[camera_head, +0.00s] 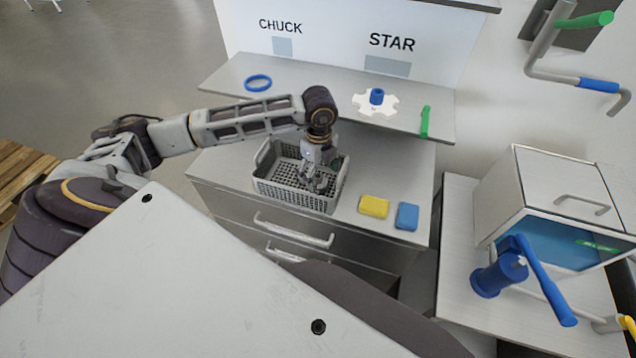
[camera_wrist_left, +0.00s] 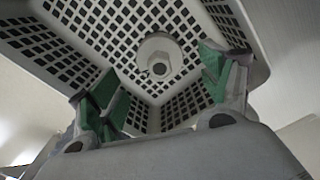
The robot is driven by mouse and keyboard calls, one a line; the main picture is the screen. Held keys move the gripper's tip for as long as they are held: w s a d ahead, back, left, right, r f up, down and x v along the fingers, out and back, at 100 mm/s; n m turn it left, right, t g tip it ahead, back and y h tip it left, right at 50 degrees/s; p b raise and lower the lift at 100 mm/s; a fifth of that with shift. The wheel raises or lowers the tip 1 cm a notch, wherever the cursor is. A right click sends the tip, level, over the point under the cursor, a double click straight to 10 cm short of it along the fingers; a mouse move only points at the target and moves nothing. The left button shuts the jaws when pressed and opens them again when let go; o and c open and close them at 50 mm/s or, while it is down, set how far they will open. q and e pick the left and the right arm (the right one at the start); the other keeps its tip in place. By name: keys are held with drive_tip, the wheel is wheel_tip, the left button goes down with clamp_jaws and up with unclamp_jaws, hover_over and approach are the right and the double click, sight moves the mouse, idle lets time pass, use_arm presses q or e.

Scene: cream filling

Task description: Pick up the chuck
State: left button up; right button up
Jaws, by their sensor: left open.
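A pale round part with a hole in its middle, likely the chuck (camera_wrist_left: 159,58), lies in the grey perforated basket (camera_wrist_left: 83,28) in the left wrist view. The basket also shows on the counter in the head view (camera_head: 283,190). My left gripper (camera_head: 318,183) reaches down inside the basket. In the left wrist view its green-padded fingers (camera_wrist_left: 163,88) are spread apart, with the round part beyond and between them and nothing gripped. In the head view the gripper hides most of what lies in the basket. My right gripper is not in view.
A yellow block (camera_head: 374,206) and a blue block (camera_head: 407,217) lie right of the basket. The shelf behind holds a blue ring (camera_head: 258,82), a white star-shaped part (camera_head: 365,104) and a green piece (camera_head: 425,121). A white cabinet (camera_head: 540,195) and blue lever device (camera_head: 497,275) stand at right.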

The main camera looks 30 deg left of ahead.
sight(318, 176)
use_arm(q)
drive_tip(key=shift+w+a+f+p, duration=0.1)
drive_tip(key=shift+a+f+p, duration=0.1)
drive_tip(key=shift+f, duration=0.9)
drive_tip(key=shift+a+f+p, duration=0.1)
drive_tip(key=shift+f+p, duration=0.1)
drive_tip(key=shift+f, duration=0.85)
drive_tip(key=c, duration=1.5)
drive_tip(key=shift+r, duration=0.1)
drive_tip(key=shift+r+b, duration=0.65)
drive_tip(key=shift+r, duration=4.35)
